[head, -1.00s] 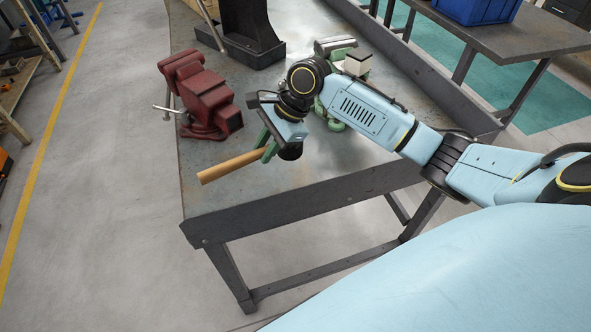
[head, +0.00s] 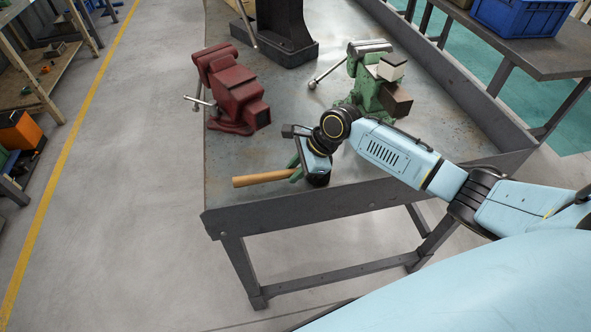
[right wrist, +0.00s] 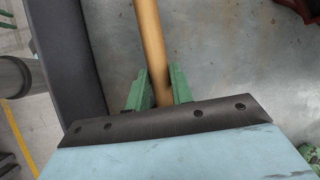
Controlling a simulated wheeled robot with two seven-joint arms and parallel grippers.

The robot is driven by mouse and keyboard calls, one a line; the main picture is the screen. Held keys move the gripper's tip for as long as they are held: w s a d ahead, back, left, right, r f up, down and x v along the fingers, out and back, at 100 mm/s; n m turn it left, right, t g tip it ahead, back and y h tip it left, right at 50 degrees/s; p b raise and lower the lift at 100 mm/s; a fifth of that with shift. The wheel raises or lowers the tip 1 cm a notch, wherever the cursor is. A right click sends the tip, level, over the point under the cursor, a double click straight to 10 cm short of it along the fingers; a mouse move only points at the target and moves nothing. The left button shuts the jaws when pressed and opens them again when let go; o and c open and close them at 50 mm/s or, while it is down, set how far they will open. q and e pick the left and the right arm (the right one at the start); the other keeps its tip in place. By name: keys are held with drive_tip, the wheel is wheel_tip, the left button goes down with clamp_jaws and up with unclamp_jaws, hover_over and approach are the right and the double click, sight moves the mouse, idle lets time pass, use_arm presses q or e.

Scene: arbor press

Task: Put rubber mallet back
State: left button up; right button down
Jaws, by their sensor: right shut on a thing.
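The rubber mallet (head: 262,179) shows as a wooden handle with a dark head (head: 318,178) largely hidden at my right gripper. My right gripper (head: 297,170) has green fingers shut on the mallet's handle, over the near part of the workbench. In the right wrist view the handle (right wrist: 151,45) runs up from between the green fingers (right wrist: 158,88). Whether the mallet touches the bench top cannot be told. My left gripper is not in view.
A red vise (head: 233,92) stands behind the gripper on the workbench (head: 225,160). A green vise (head: 372,85) stands to the right, close to my arm. A dark press base (head: 285,50) is at the back. The bench's front edge is close.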

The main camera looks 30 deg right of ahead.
drive_tip(key=c, duration=1.2)
unclamp_jaws()
drive_tip(key=shift+f, duration=0.1)
drive_tip(key=p+v, duration=0.1)
drive_tip(key=v, duration=1.1)
drive_tip(key=shift+p, duration=0.3)
drive_tip(key=shift+a, duration=0.1)
